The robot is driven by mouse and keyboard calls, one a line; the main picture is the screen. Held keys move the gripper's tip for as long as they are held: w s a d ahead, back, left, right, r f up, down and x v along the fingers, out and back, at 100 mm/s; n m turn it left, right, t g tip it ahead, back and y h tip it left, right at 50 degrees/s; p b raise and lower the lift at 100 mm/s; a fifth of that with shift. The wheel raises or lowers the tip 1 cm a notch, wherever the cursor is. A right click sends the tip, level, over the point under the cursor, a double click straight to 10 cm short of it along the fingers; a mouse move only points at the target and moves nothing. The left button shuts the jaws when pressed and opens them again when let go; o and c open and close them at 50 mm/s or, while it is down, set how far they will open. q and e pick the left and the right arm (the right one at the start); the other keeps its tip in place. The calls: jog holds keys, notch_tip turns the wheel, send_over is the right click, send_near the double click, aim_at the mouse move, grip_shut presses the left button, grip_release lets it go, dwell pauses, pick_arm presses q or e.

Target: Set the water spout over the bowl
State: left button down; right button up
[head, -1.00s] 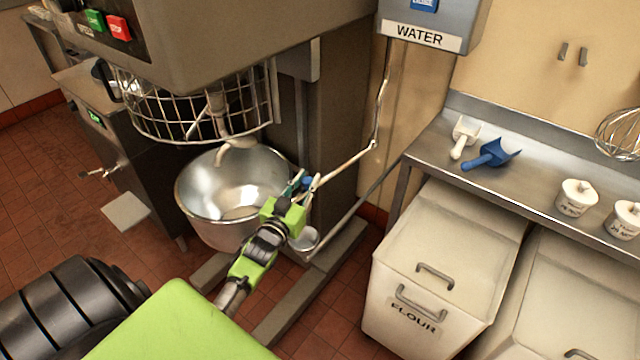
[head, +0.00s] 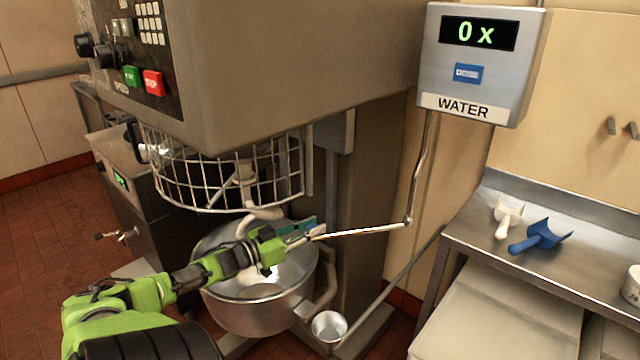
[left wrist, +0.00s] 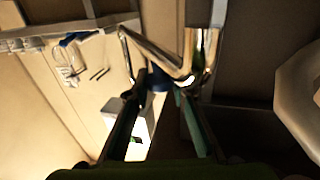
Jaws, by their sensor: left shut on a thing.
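The water spout (head: 365,231) is a thin metal pipe that swings out to the left from an elbow under the grey WATER box (head: 468,65). My left gripper (head: 303,234) is shut on the spout near its free end. In the left wrist view the shiny pipe (left wrist: 150,52) passes by the fingertips (left wrist: 165,90). The steel bowl (head: 225,300) stands under the mixer's wire guard (head: 225,180). My gripper and the spout's end appear above the bowl's right part, and my arm crosses in front of it. The exact outlet position is hidden by the fingers. My right gripper is out of view.
The mixer body (head: 290,70) and its column (head: 362,200) stand close behind and beside the spout. A small metal cup (head: 328,326) is at the bowl's lower right. A steel shelf (head: 590,268) with white and blue scoops (head: 540,236) is at the right.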

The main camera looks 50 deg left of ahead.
pick_arm(q)
jog(key=shift+w+a+f+h, duration=0.1)
jog(key=shift+a+f+h, duration=0.1)
jog(key=shift+f+h, duration=0.1)
jog(key=shift+r, duration=0.1)
jog(key=c, duration=1.8)
grip_release()
jog(key=shift+w, duration=0.25)
jog(key=s, duration=0.8)
jog(key=s+a, duration=0.1)
jog(key=s, duration=0.3)
